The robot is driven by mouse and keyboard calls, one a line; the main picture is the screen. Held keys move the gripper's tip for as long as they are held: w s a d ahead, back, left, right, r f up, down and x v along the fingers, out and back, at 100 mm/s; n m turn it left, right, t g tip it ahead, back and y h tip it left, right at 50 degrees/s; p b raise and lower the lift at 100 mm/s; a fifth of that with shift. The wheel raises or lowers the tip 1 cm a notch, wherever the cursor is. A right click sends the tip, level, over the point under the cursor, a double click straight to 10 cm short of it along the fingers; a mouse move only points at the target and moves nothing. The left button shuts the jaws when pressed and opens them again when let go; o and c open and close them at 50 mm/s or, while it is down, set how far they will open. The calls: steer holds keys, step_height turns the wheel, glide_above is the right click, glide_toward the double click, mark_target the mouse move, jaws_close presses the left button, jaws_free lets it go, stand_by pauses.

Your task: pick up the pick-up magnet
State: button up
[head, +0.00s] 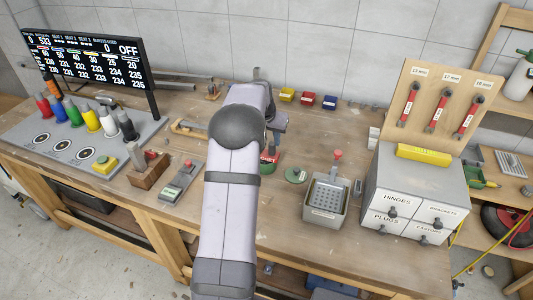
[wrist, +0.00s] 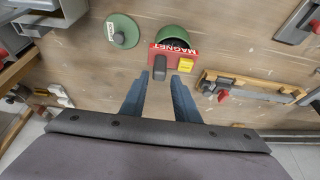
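A red block lettered MAGNET (wrist: 178,49) lies just beyond my fingertips in the wrist view. It bears a dark upright piece (wrist: 160,66) and a yellow piece (wrist: 186,65). A green round container (wrist: 173,34) is directly behind it. My gripper (wrist: 160,78) is open, with one blue-grey finger on each side and the dark piece in line with the gap. Nothing is clearly held; contact cannot be told. In the head view my arm hides most of the gripper, and only a little of the red and green (head: 269,157) shows beside it.
A green lid (head: 296,175) lies to the right, then a grey perforated bin (head: 327,195) and a drawer cabinet (head: 415,200). A wooden rack (wrist: 250,88) stands close on the right in the wrist view. Bare bench (wrist: 225,30) shows beside the container.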

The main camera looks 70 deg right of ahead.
mark_target(272, 143)
steer(key=shift+p+x, duration=1.45)
steer(key=shift+x, duration=1.05)
steer(key=shift+c, duration=0.3)
jaws_close()
